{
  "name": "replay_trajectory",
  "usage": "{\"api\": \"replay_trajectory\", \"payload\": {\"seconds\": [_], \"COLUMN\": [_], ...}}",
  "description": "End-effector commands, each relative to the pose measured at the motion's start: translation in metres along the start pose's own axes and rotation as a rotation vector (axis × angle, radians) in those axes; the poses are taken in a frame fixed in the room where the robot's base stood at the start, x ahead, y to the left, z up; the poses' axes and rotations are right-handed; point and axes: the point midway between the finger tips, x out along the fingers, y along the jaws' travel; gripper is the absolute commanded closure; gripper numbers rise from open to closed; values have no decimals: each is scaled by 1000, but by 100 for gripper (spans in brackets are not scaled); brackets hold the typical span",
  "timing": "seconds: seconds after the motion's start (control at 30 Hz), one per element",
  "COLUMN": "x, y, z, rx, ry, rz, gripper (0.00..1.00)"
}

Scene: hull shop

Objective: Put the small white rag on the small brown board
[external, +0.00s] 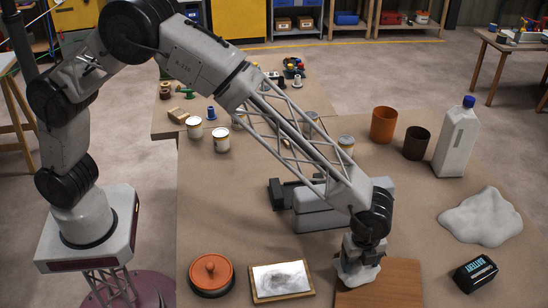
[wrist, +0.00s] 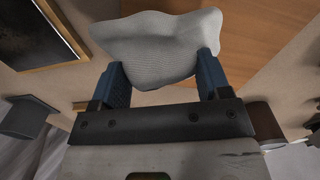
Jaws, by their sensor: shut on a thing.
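My gripper (external: 359,262) is shut on the small white rag (external: 356,274), at the left part of the small brown board (external: 392,284). In the wrist view the rag (wrist: 160,42) is bunched between the two blue fingertips (wrist: 160,72), with its upper part spread beyond them. The brown board (wrist: 235,28) lies behind and to the right of the rag there. The rag appears to overlap the board's upper left edge. I cannot tell whether the rag touches the board. A larger white cloth (external: 480,217) lies apart at the right of the table.
A framed picture (external: 282,281) and an orange lidded pot (external: 211,273) stand left of the board. A black battery (external: 475,273) is to its right. A grey machine (external: 318,208) sits behind my gripper. A white jug (external: 456,140), orange cup (external: 384,124) and brown cup (external: 417,143) stand farther back.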

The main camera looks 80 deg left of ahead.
Motion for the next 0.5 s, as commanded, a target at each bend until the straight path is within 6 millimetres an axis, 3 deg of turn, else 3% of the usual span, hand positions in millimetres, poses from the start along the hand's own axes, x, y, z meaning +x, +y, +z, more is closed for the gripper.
{"api": "replay_trajectory", "payload": {"seconds": [0.5], "x": [35], "y": [0], "z": [0], "rx": [0], "ry": [0], "rz": [1], "gripper": [71]}}
